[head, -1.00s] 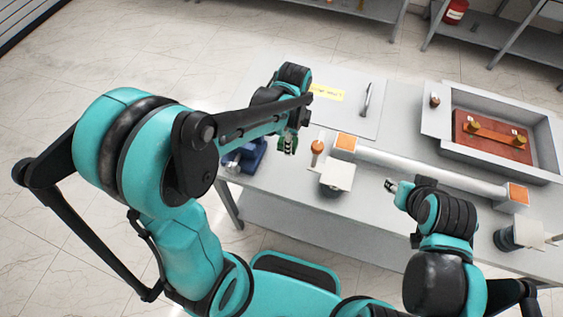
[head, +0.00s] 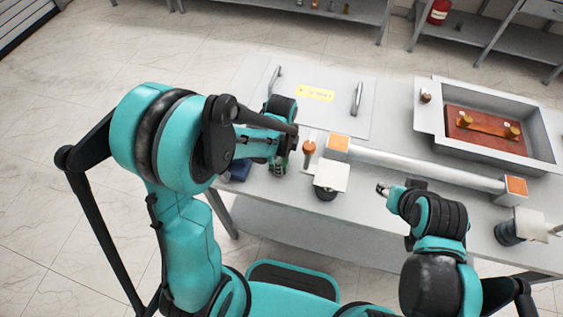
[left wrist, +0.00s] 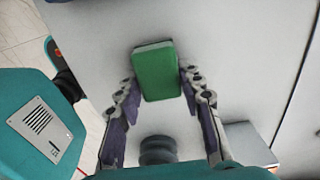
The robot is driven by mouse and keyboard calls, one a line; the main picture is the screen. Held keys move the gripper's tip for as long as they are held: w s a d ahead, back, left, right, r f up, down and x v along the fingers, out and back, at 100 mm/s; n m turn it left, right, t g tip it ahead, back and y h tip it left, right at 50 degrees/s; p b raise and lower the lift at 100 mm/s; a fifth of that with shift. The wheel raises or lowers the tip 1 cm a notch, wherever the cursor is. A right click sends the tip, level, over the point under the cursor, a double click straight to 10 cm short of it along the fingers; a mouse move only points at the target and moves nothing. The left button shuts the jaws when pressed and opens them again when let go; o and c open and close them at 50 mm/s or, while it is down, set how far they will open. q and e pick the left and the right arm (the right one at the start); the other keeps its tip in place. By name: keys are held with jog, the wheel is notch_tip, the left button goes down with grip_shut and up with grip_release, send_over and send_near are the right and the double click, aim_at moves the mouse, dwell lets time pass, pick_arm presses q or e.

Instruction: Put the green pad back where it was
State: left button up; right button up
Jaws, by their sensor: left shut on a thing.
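The green pad (left wrist: 157,70) is a rounded green block in the left wrist view. My left gripper (left wrist: 161,86) is shut on it, with a finger on each side. In the head view my left gripper (head: 280,166) is over the left front part of the grey table (head: 290,205), left of an orange-handled tool. The pad is mostly hidden there, and I cannot tell whether it touches the table. My right gripper (head: 383,190) is over the table's front middle; its fingers are too small to read.
A blue device (head: 240,170) stands left of my left gripper, partly hidden. An orange-handled tool (head: 309,148) and a white-topped stand (head: 331,177) are to its right. A long silver bar (head: 430,167) and a grey tray (head: 425,115) lie farther right. A panel with handles (head: 330,110) lies behind.

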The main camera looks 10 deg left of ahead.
pick_arm(q)
jog(key=shift+f, duration=0.15)
jog(key=o, duration=1.1)
jog(key=shift+r, duration=0.2)
notch_tip(320, 180, up, 11)
jog(key=p, duration=0.4)
jog(key=s+a+r+n+t, duration=0.5)
jog(key=s+r+n+t, duration=0.2)
jog(key=n, duration=1.1)
jog(key=s+r, duration=0.2)
jog(key=s, duration=0.1)
jog(key=shift+a, duration=0.2)
